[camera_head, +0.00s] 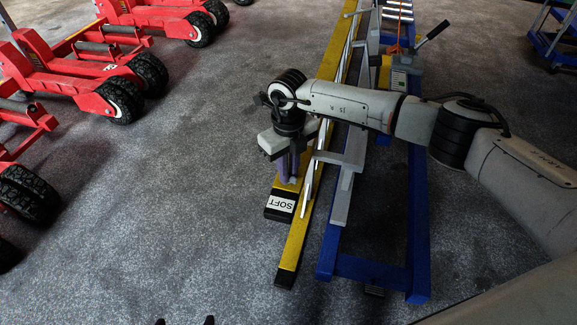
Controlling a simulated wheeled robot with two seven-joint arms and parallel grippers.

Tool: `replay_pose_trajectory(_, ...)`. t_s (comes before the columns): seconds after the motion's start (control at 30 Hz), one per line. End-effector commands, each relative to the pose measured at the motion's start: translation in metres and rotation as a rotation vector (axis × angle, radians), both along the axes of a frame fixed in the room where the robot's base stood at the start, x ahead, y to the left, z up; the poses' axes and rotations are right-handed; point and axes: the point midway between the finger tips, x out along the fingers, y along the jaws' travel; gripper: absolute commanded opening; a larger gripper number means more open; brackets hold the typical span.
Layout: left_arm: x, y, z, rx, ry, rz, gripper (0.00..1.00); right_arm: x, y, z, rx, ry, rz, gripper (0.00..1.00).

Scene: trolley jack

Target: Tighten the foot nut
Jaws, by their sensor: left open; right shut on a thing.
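A yellow rail frame (299,237) lies along the floor in the middle, with a black foot (280,206) that carries a white "SOFT" label. My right gripper (292,178) reaches in from the right and points down just above this foot. Its purplish fingers are close together on a small thing at the foot end, taken to be the foot nut, which the fingers and wrist hide. Two dark tips at the bottom edge are my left gripper (185,321); they are wide apart with only floor between them.
A blue frame (420,230) and grey rails (343,195) lie right beside the yellow one. A grey box with a lever (404,74) stands behind. Red trolley jacks (65,75) with black wheels line the left. The grey floor at centre left is clear.

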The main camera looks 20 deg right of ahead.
Motion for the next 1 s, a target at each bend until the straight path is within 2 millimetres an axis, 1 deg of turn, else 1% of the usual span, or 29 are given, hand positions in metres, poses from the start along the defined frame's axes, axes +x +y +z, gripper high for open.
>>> replay_pose_trajectory(0.03, 0.000, 0.001, 0.004, 0.005, 0.002, -0.002, 0.76, 0.001, -0.001, 0.004, -0.002, -0.001, -0.045, 0.00)
replay_pose_trajectory(0.37, -0.003, 0.003, 0.012, 0.022, 0.016, -0.009, 0.76, 0.001, 0.000, 0.005, 0.000, -0.001, -0.358, 0.00)
replay_pose_trajectory(0.6, -0.003, 0.004, 0.024, 0.025, 0.014, -0.008, 0.76, 0.001, 0.000, 0.005, -0.001, -0.001, -0.581, 0.00)
replay_pose_trajectory(0.8, 0.000, 0.003, 0.034, 0.024, 0.010, -0.005, 0.76, 0.001, 0.000, 0.005, 0.000, -0.003, -0.738, 0.00)
replay_pose_trajectory(1.0, -0.001, 0.002, 0.037, 0.027, 0.016, -0.004, 0.76, 0.001, 0.000, 0.004, 0.000, -0.002, -0.854, 0.00)
